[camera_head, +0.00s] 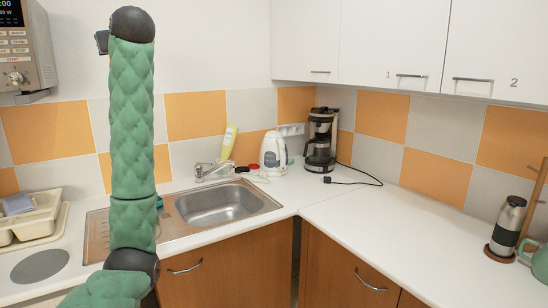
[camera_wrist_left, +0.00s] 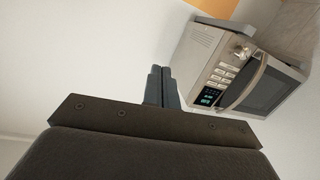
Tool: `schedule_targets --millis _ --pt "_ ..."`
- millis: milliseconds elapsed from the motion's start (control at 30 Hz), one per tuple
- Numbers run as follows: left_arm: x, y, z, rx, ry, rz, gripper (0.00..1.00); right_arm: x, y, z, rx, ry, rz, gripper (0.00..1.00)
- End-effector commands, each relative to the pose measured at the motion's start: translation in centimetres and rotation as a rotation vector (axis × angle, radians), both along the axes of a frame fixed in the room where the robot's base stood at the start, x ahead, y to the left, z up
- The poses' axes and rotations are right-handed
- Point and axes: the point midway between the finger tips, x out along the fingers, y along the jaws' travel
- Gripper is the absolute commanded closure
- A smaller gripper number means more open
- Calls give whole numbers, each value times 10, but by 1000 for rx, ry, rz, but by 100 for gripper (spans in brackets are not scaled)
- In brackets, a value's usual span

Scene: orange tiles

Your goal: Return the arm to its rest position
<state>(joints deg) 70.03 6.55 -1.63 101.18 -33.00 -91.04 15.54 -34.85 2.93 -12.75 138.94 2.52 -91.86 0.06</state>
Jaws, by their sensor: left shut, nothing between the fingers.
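My left arm (camera_head: 132,130), in padded green covers, stands upright at the left of the head view, bent at a dark elbow near the bottom. Its gripper is outside the head view. In the left wrist view my left gripper (camera_wrist_left: 161,87) shows its two dark fingers together, with nothing between them. The view is tilted, with a pale wall behind the fingers. My right arm and gripper are not in view.
A microwave (camera_head: 22,45) hangs at the upper left, and it also shows beside the fingers in the wrist view (camera_wrist_left: 240,72). Below are a dish rack (camera_head: 30,222), a sink (camera_head: 215,205), a kettle (camera_head: 273,152) and a coffee maker (camera_head: 320,140). The right worktop (camera_head: 400,220) is mostly clear.

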Motion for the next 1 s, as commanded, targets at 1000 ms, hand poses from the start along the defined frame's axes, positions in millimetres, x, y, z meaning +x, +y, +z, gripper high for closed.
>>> schedule_targets --millis 1000 --pt "-83 -190 -388 179 389 -706 100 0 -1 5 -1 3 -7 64"
